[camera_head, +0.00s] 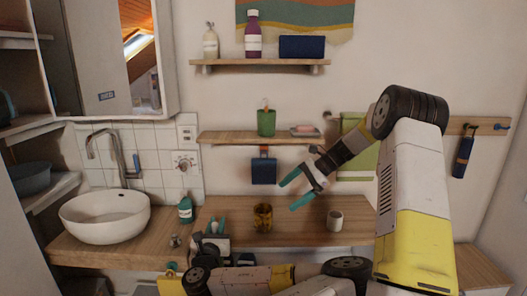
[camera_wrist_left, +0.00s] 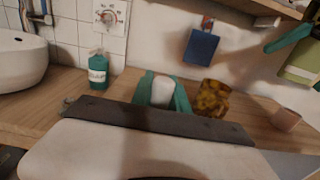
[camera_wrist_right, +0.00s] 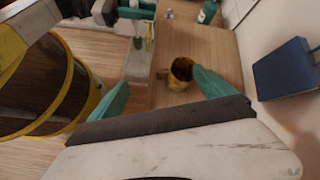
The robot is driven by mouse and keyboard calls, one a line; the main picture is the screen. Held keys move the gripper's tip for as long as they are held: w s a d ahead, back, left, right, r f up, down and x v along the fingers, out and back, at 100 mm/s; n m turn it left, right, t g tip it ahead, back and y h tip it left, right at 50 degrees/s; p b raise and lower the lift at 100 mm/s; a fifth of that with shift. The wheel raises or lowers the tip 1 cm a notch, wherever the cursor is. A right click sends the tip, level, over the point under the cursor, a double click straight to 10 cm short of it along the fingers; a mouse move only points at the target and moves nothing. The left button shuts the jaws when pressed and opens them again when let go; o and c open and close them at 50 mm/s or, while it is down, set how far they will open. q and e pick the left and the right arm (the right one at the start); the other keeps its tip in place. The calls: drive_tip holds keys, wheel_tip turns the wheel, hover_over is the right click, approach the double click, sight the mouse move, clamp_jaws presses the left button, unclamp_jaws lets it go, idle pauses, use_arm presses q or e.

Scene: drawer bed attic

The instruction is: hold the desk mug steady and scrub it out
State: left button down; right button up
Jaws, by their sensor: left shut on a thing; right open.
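A brown-and-yellow patterned mug (camera_head: 262,217) with a handle stands upright on the wooden counter. It also shows in the left wrist view (camera_wrist_left: 212,98) and the right wrist view (camera_wrist_right: 181,73). My left gripper (camera_head: 217,226) is low at the counter, left of this mug and apart from it. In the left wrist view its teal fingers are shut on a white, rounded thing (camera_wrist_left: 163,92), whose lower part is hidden. My right gripper (camera_head: 295,190) is open and empty, above and to the right of the mug.
A small pale cup (camera_head: 335,220) stands right of the mug. A teal bottle (camera_head: 185,209) and a white basin (camera_head: 105,217) are to the left. A shelf (camera_head: 235,137) with a green cup (camera_head: 266,122) and a hanging blue item (camera_head: 264,171) are above. Counter between mug and pale cup is clear.

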sight(271, 220)
drive_tip(key=w+f+m+y, duration=0.1)
drive_tip(key=f, duration=0.2)
drive_tip(key=w+f+m+y, duration=0.1)
drive_tip(key=w+f, duration=0.1)
drive_tip(key=f, duration=0.2)
drive_tip(key=w+f+m, duration=0.2)
drive_tip(key=f, duration=0.2)
drive_tip(key=shift+d+y, duration=0.15)
drive_tip(key=shift+y, duration=0.25)
drive_tip(key=shift+a+f, duration=0.25)
drive_tip(key=shift+a, duration=0.1)
drive_tip(key=shift+x, duration=4.6)
drive_tip(key=c, duration=1.1)
drive_tip(key=o, duration=1.1)
drive_tip(key=shift+c, duration=0.2)
drive_tip(key=shift+c, duration=0.2)
drive_tip(key=c, duration=1.6)
